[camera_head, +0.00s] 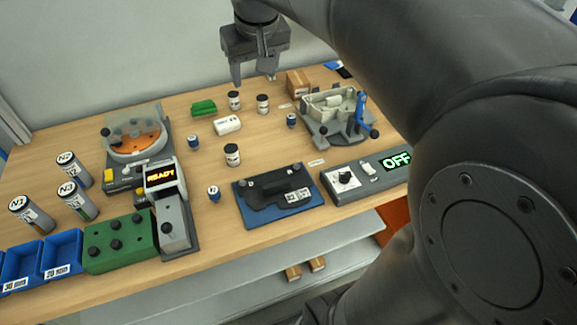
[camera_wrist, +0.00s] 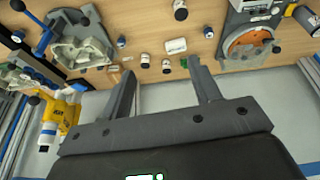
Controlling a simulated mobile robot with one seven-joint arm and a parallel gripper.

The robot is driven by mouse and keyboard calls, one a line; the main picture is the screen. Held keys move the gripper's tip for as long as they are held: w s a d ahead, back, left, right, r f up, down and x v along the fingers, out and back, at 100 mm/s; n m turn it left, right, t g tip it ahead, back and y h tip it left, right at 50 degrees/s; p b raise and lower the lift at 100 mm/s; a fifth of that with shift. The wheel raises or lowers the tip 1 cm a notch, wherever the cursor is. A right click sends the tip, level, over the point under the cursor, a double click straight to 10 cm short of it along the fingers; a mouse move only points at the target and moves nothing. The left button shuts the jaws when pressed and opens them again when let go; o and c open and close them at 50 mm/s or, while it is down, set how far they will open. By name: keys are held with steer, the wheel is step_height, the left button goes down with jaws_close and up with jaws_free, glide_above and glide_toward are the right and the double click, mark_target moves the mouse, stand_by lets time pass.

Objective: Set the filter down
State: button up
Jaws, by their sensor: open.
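My gripper (camera_head: 255,80) is open above the back of the wooden table, with nothing between its fingers. The wrist view also shows the gripper (camera_wrist: 163,82) with its two fingers spread and empty. I cannot tell for certain which object is the filter. A small white block (camera_head: 227,124) lies in the middle of the table; it also shows in the wrist view (camera_wrist: 176,46). White jars with black lids stand near it, one behind (camera_head: 234,100), one to the right (camera_head: 263,104) and one in front (camera_head: 232,155). The gripper touches none of these.
A grey fixture with a blue lever (camera_head: 361,108) stands at right, a round orange-disc device (camera_head: 137,139) at left. A blue plate (camera_head: 252,212), a control box reading OFF (camera_head: 343,181), a READY unit (camera_head: 163,176), cylinders (camera_head: 78,201) and blue bins (camera_head: 63,252) line the front and left.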

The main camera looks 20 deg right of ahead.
steer(key=s+f, duration=0.3)
steer(key=s, duration=0.3)
steer(key=s+f+t, duration=0.1)
steer(key=s+f, duration=0.2)
steer(key=s, duration=0.3)
steer(key=s+f+m, duration=0.1)
steer(key=s+f, duration=0.2)
steer(key=s, duration=0.3)
steer(key=shift+s+f+t, duration=0.3)
steer(key=shift+s, duration=0.05)
